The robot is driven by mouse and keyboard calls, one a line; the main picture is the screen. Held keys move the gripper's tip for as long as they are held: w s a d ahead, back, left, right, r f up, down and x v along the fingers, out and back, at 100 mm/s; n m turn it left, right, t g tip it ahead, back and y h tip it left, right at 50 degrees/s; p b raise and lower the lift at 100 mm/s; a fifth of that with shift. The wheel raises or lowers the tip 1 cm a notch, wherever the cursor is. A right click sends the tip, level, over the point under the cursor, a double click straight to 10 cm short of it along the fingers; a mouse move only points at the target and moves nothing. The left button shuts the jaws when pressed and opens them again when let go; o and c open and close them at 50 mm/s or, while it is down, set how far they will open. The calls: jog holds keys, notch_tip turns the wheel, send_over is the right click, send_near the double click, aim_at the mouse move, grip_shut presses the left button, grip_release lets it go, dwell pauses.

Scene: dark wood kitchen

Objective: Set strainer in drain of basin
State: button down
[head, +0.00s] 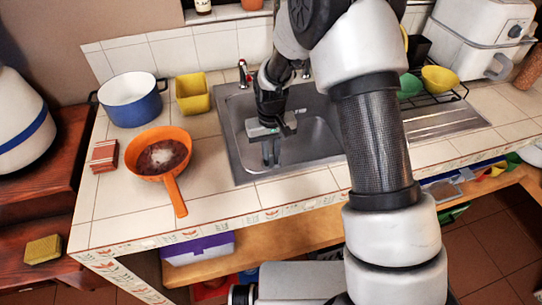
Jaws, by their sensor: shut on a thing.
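The metal basin (233,122) is set into the tiled counter at the middle of the head view. My gripper (269,161) points down inside the left part of the basin's outline. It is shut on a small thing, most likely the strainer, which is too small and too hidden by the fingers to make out. The drain cannot be seen; my gripper and arm cover part of the basin. I cannot tell whether the held thing touches the basin floor.
An orange pan (152,139) with food, a blue pot (134,108) and a yellow container (192,94) stand left of the basin. The faucet (243,70) is behind it. A dish rack with bowls (440,79) stands on the right. My arm crosses the basin's right side.

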aim_at(271, 167)
jog(key=shift+f+b, duration=2.45)
jog(key=shift+f, duration=1)
jog(key=c, duration=1.7)
grip_release()
jog(key=shift+o, duration=0.2)
notch_tip(271, 167, up, 16)
jog(key=shift+r+p, duration=0.1)
jog(key=shift+p, duration=1.15)
jog(key=shift+r, duration=0.65)
